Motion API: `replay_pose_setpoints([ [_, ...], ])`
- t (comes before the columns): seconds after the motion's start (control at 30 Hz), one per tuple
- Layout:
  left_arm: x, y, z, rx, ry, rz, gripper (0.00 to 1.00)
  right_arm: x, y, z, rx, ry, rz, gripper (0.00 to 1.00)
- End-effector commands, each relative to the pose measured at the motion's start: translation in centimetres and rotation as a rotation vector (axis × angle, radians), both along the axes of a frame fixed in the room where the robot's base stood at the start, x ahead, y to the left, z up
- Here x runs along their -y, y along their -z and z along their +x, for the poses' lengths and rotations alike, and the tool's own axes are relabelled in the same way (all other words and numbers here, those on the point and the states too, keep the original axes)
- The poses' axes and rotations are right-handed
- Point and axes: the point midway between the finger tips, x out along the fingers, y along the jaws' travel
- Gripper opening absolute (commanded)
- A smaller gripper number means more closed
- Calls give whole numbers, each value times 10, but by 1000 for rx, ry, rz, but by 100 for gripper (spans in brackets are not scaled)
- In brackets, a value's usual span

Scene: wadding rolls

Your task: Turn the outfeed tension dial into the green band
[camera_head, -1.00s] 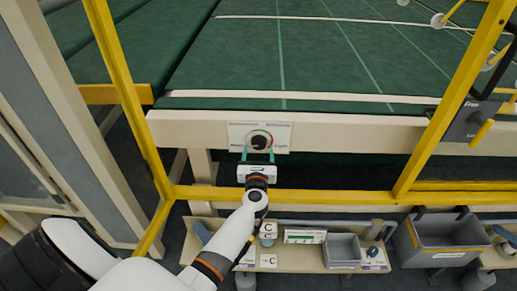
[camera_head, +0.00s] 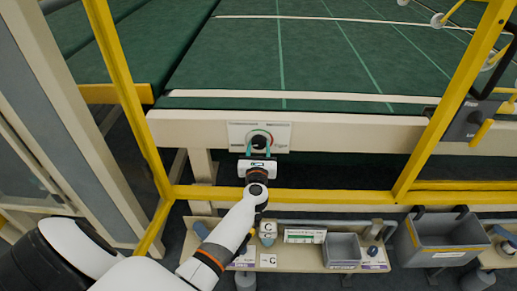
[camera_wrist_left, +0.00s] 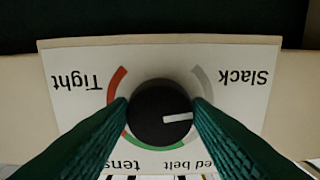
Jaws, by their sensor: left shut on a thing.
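The outfeed tension dial (camera_head: 258,143) is a round black knob with a white pointer, on a white scale plate (camera_head: 236,133) on the machine's cream front beam. My left gripper (camera_head: 260,150) is shut on the dial, with a green finger on each side of it. In the left wrist view the dial (camera_wrist_left: 150,112) appears upside down. Its pointer aims right, at the right finger, which hides the scale there. The green band (camera_wrist_left: 152,144) runs below the knob, the red arc is at upper left by "Tight", and a grey arc is at upper right by "Slack". My right gripper is not in view.
A yellow guard rail (camera_head: 310,196) crosses just below the beam, with yellow posts on both sides. Below it a shelf (camera_head: 308,258) carries a small grey bin (camera_head: 343,249) and other items. A larger grey crate (camera_head: 440,240) is at right.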

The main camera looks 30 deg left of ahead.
Motion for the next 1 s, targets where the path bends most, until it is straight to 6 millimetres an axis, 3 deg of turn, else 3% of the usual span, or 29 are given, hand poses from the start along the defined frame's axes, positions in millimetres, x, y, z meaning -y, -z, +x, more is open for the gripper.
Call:
replay_pose_setpoints([
  [0.37,0,-1,-1,-108,-1,171,22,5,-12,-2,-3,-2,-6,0],
  [1.0,-2,-3,-1,-423,0,687,22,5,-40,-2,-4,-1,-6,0],
])
